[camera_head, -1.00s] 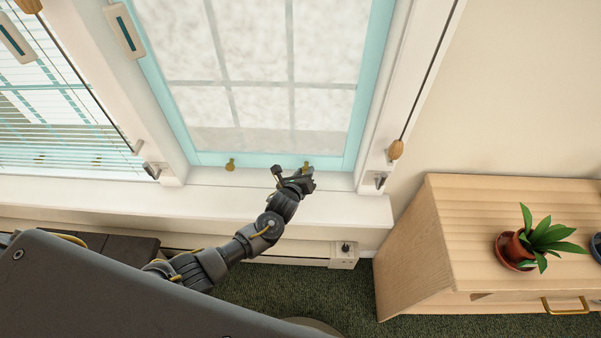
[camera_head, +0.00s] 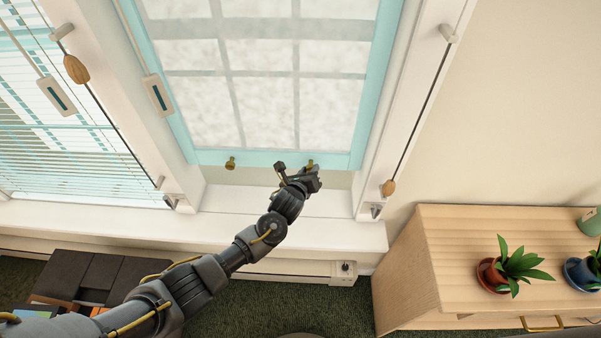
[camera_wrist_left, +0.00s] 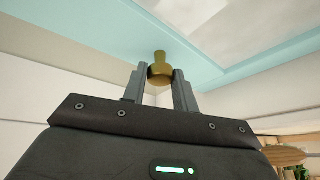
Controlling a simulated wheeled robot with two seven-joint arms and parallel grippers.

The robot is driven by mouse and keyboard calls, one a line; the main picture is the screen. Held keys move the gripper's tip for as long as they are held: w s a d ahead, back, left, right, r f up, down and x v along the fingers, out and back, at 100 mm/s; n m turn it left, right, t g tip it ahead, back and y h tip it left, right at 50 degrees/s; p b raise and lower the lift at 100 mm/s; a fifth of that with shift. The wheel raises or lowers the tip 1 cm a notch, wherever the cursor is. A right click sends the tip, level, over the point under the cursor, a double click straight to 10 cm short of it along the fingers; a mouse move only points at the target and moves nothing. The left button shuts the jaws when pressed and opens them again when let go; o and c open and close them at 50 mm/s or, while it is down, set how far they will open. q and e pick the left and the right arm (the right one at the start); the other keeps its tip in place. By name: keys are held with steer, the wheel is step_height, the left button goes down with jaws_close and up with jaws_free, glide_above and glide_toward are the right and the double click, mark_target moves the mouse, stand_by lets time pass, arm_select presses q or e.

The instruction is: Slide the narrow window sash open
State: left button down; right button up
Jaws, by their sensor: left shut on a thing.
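The narrow window sash (camera_head: 270,158) has a pale turquoise frame and frosted panes with a grey grid. Two brass knobs sit on its bottom rail, a left knob (camera_head: 230,163) and a right knob (camera_head: 310,162). A beige gap (camera_head: 240,176) shows between the bottom rail and the white sill. My left gripper (camera_head: 307,170) is at the right knob. In the left wrist view its two fingers (camera_wrist_left: 160,78) are shut on that knob (camera_wrist_left: 160,60), one on each side. My right gripper is out of view.
A white sill (camera_head: 120,222) runs below the windows. A wider window with blinds (camera_head: 80,150) is at the left. Cords with wooden tassels (camera_head: 388,188) hang beside the frame. A wooden cabinet (camera_head: 450,250) with potted plants (camera_head: 516,268) stands at the right.

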arm_select(q)
steer(key=shift+w+d+r, duration=0.1)
steer(key=shift+r, duration=0.15)
steer(key=c, duration=1.4)
jaws_free()
steer(key=o, duration=0.3)
steer(key=shift+f, duration=0.15)
steer(key=shift+s, duration=0.2)
steer(key=v, duration=1)
steer(key=shift+s+a+b, duration=0.2)
steer(key=shift+s+b, duration=0.05)
steer(key=shift+b, duration=0.1)
